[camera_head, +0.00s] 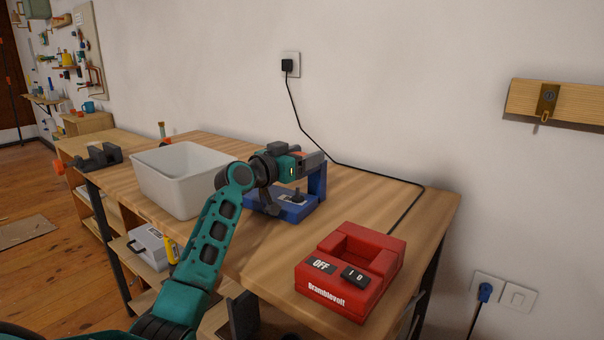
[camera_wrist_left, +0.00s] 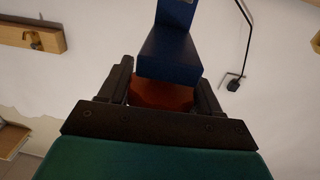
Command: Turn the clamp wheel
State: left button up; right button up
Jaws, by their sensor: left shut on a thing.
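The blue clamp (camera_head: 317,182) stands on the wooden workbench, with a flat base and an upright post. The orange-red clamp wheel (camera_wrist_left: 162,94) shows in the left wrist view, between my fingers and below the clamp's blue part (camera_wrist_left: 168,50). My left gripper (camera_head: 312,160) is at the upper part of the clamp and is shut on the wheel; it also shows in the left wrist view (camera_wrist_left: 162,88). In the head view my gripper hides most of the wheel. My right gripper is not in view.
A white bin (camera_head: 180,207) stands on the bench left of my arm. A red Bramblevolt switch box (camera_head: 340,301) with OFF and I/O labels sits at the front right. A black cable (camera_head: 325,150) runs from the wall socket across the bench. Bare wood (camera_head: 385,205) lies between clamp and right edge.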

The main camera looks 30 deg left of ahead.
pick_arm(q)
jog(key=shift+f+m+h+b, duration=0.3)
jog(key=shift+m+h+b, duration=0.3)
jog(key=shift+h+b, duration=0.35)
jog(key=shift+s+d+r+m+g+h+b, duration=0.15)
jog(key=shift+m+g+h+b, duration=0.2)
jog(key=shift+h, duration=0.35)
jog(key=shift+w+d+r+m+g+h+b, duration=0.15)
jog(key=shift+m+g+h, duration=0.2)
jog(key=shift+m+h, duration=0.25)
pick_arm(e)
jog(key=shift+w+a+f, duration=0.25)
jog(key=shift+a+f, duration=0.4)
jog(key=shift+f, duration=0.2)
pick_arm(q)
jog(key=shift+s+a, duration=0.1)
jog(key=o, duration=1)
jog(key=shift+c, duration=0.2)
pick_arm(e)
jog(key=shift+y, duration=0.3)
